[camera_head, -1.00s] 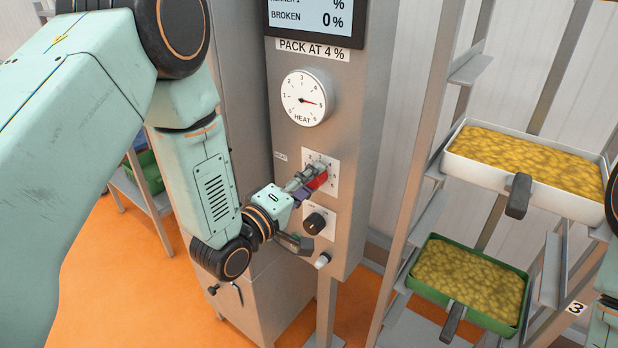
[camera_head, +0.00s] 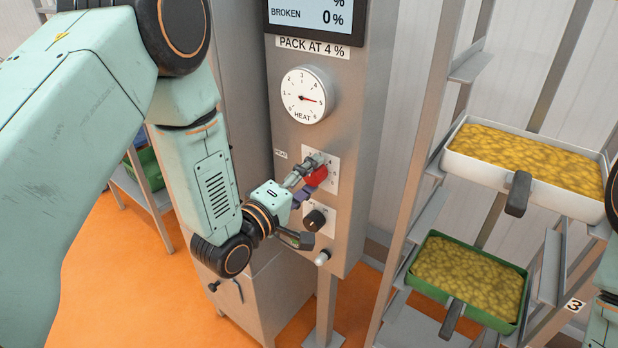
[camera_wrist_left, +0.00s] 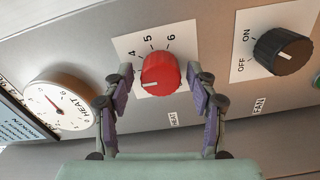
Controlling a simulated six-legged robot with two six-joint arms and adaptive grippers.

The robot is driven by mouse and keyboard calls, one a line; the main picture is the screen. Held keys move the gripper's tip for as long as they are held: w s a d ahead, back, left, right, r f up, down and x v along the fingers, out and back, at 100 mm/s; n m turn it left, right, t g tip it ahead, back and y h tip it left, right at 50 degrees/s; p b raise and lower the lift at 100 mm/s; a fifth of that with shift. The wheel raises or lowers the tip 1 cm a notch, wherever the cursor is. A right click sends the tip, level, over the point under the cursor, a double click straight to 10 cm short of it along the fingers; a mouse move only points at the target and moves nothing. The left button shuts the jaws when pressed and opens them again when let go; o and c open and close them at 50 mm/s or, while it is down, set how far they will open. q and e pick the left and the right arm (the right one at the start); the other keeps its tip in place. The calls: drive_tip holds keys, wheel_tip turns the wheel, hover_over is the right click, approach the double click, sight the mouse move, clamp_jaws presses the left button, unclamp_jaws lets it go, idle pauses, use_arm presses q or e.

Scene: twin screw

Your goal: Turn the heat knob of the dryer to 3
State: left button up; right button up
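The red heat knob (camera_head: 317,177) sits on a white numbered plate on the dryer's front. In the left wrist view the knob (camera_wrist_left: 161,73) lies between the two fingers of my left gripper (camera_wrist_left: 160,76), with a small gap showing on each side. The gripper is open around the knob. The knob's white mark points left and slightly down in that view, past the 4. The numbers 4, 5 and 6 show; the lower ones are hidden behind a finger. In the head view my left gripper (camera_head: 311,178) is at the knob. My right gripper is out of view.
The heat dial (camera_head: 307,95) above the knob has its red needle near 5. A black fan knob (camera_head: 315,220) sits just below, close to my left gripper. A shelf rack at right holds a white tray (camera_head: 480,172) and a green tray (camera_head: 415,284) of yellow pieces.

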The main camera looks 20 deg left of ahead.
use_arm(q)
drive_tip(key=shift+s, duration=0.2)
drive_tip(key=v, duration=1.1)
drive_tip(key=shift+s+a, duration=0.15)
drive_tip(key=shift+s, duration=0.25)
